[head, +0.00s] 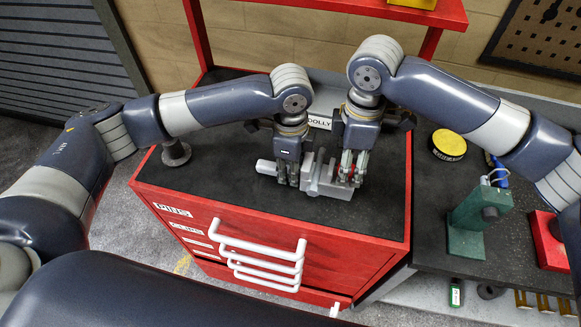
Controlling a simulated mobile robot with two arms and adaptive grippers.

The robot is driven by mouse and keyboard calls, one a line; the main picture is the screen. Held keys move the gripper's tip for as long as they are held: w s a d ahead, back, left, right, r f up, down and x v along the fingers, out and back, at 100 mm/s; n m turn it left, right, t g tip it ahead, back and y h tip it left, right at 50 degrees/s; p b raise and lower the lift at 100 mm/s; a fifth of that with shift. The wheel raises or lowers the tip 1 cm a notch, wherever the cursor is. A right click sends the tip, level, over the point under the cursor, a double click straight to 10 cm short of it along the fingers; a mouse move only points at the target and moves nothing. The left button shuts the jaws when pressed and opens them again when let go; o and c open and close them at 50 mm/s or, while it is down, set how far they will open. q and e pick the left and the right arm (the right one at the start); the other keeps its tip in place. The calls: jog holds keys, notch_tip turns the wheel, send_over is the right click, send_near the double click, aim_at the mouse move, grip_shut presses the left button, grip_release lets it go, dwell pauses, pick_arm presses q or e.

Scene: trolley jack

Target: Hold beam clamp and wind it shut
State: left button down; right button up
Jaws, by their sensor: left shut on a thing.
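The beam clamp (325,184) is a grey metal piece lying on the dark top of the red tool cabinet, near the middle of the head view. My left gripper (288,178) points down over its left part and is shut on it. A rounded grey end sticks out to the left of the fingers. My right gripper (352,176) points down at the clamp's right end, with its fingers close to or touching it. Whether those fingers are shut on it is not clear. The grippers hide parts of the clamp, including any winding screw.
The red cabinet (230,205) has a free dark top in front and to the left. A dark round knob-like piece (176,153) stands at its left edge. On the right bench are a yellow-topped round tin (448,145), a green block tool (467,225) and a red object (548,240).

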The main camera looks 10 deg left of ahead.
pick_arm(q)
jog(key=shift+r, duration=0.1)
pick_arm(e)
jog(key=shift+f, duration=1.5)
